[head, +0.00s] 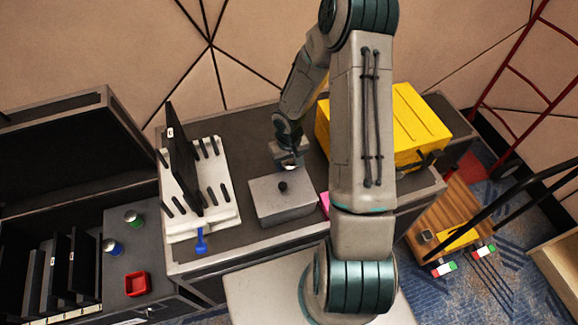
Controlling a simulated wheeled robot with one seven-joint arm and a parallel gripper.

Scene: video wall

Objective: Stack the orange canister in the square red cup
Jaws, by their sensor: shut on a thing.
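The square red cup (137,284) stands upright and open on the dark surface at the lower left. I see no orange canister. My gripper (290,166) is above the back of a grey box with a black knob (283,186), far to the right of the cup. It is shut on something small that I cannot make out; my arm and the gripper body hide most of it.
A blue can (112,247) and a green can (133,217) stand near the red cup. A white rack (220,180) with black pegs and a black panel stands between cup and gripper. A yellow case (405,115) is behind my arm. A pink object (324,203) is partly hidden.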

